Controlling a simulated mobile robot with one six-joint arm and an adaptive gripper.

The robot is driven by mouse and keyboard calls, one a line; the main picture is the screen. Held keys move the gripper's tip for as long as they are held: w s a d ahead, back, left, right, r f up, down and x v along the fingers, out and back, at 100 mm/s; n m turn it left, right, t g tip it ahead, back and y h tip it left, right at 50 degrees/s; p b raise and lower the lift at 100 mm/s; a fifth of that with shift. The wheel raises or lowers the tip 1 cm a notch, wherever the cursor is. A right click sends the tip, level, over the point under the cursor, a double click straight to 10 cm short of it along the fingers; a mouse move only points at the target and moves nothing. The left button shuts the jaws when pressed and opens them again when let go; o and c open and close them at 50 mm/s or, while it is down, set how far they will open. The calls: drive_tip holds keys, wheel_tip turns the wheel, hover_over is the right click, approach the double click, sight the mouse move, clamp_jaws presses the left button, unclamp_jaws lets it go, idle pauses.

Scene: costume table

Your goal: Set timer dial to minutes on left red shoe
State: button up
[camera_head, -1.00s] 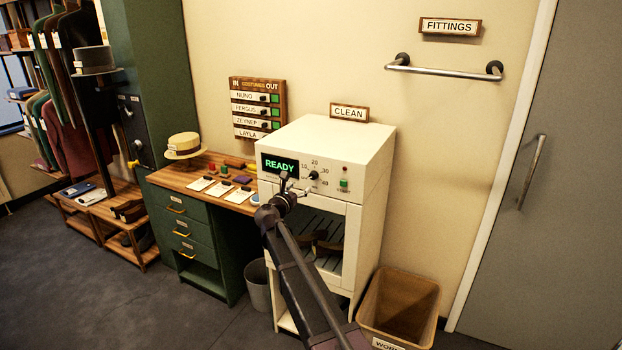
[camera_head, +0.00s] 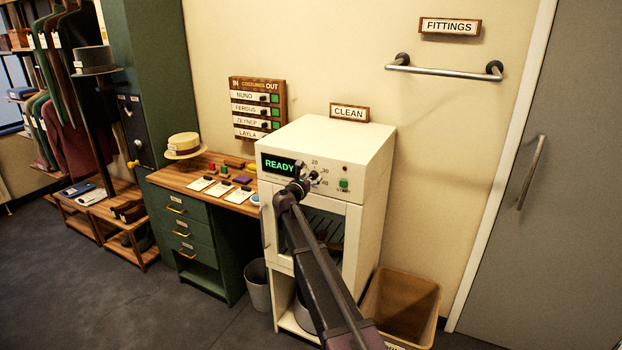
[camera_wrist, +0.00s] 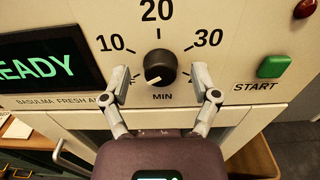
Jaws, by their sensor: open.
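The timer dial (camera_wrist: 161,68) is a black knob on the white cabinet's front panel, marked 10, 20, 30 and MIN. Its white pointer line points to the lower left. My gripper (camera_wrist: 160,74) is open, with one finger on each side of the dial and gaps between. In the head view my gripper (camera_head: 311,181) is at the panel and covers most of the dial. A display reading READY (camera_head: 280,165) is left of it. No left red shoe is clearly seen; my arm hides part of the cabinet's inside.
A green START button (camera_wrist: 272,67) sits right of the dial, with a red lamp (camera_wrist: 304,9) above it. The white cabinet (camera_head: 345,140) stands beside a desk (camera_head: 175,177) with several note cards. A bin (camera_head: 415,290) is on the floor at right.

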clamp_jaws()
drive_tip(key=shift+m, duration=0.5)
drive_tip(key=m, duration=0.5)
drive_tip(key=shift+d, duration=0.1)
drive_tip(key=m, duration=0.5)
drive_tip(key=shift+m, duration=0.3)
idle(0.4)
